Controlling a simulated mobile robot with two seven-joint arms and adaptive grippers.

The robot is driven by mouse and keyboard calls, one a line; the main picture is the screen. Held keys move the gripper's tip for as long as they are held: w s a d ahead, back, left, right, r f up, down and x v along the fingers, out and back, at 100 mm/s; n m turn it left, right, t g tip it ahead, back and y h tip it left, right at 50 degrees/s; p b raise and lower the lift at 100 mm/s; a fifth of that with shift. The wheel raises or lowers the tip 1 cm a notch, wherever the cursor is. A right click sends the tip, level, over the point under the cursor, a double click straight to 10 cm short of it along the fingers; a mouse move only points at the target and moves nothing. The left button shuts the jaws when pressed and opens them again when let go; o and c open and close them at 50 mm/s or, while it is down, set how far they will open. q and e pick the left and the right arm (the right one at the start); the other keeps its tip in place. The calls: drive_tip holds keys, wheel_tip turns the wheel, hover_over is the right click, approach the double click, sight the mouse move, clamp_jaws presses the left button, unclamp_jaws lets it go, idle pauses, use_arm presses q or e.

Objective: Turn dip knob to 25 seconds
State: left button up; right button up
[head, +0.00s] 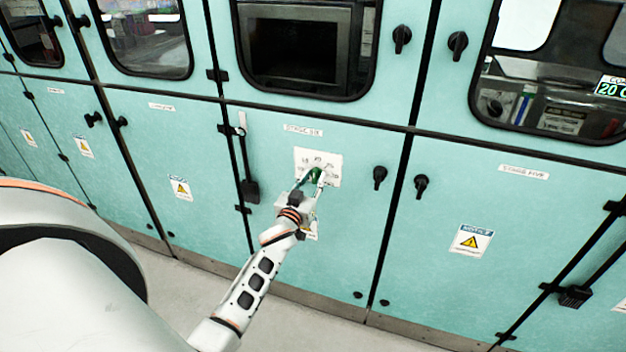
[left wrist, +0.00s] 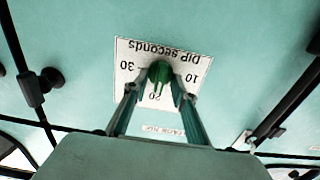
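The green dip knob (left wrist: 160,72) sits on a white "DIP seconds" plate (left wrist: 190,62) that appears upside down in the left wrist view. The plate carries the numbers 30, 20 and 10, and the knob's ridge appears to point at or near 20. In the head view the plate (head: 304,155) is on the teal panel labelled Stage Six; the knob there is partly hidden by my gripper. My right gripper is out of view.
Black latches flank the panel seam, one at the right of the Stage Six panel (head: 379,177) and one on Stage Five (head: 421,186). Dark windows (head: 305,45) lie above. Grey floor is open below.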

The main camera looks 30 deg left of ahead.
use_arm(q)
clamp_jaws()
drive_tip(key=shift+m, duration=0.4)
drive_tip(key=m, duration=0.3)
drive_tip(key=shift+d+m, duration=0.1)
drive_tip(key=shift+m, duration=0.2)
drive_tip(key=shift+f+m, duration=0.1)
drive_tip(key=shift+m, duration=2.1)
unclamp_jaws()
drive_tip(key=shift+s+d, duration=0.1)
